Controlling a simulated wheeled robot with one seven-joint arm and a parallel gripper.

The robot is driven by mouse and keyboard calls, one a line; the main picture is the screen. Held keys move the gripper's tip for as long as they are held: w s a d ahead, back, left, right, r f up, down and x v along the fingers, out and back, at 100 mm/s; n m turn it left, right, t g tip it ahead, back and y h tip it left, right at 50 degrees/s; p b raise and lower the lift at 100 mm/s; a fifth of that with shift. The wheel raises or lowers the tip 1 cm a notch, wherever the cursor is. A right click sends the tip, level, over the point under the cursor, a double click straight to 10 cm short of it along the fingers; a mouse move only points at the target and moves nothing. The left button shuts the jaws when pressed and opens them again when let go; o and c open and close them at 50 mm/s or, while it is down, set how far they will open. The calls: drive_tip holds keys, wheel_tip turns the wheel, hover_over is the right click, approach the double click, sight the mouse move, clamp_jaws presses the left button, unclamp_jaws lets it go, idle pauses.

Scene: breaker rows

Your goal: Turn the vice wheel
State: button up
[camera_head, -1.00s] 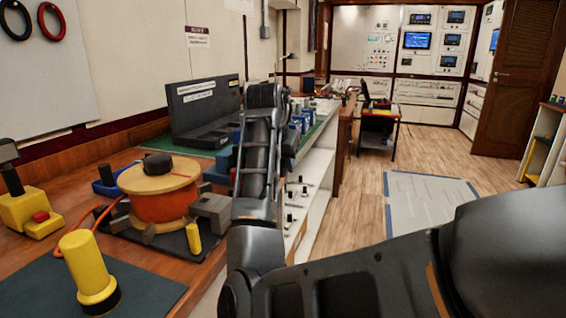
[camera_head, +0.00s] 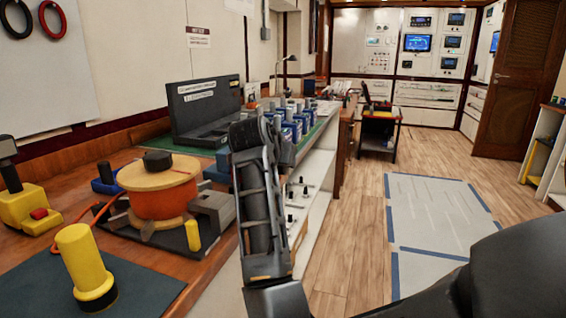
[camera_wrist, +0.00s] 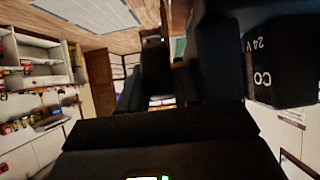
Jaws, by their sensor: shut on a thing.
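I cannot make out a vice wheel in either view. A grey block-like fixture (camera_head: 214,212), which may be the vice, stands right of the orange reel on the bench in the head view. My arm rises in front of the bench's right side there, and my gripper is hidden. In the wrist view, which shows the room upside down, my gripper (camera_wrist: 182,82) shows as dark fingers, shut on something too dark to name. A black box marked "CO 24V" (camera_wrist: 279,75) is close beside it on the right.
The orange reel (camera_head: 160,203), a yellow cylinder (camera_head: 84,262) and a yellow block tool (camera_head: 25,208) stand on the wooden bench. A dark open case (camera_head: 207,113) and several blue units (camera_head: 291,128) are farther back. The floor on the right (camera_head: 430,200) is clear.

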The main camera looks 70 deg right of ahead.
drive_tip(key=o, duration=0.7)
drive_tip(key=shift+r, duration=0.1)
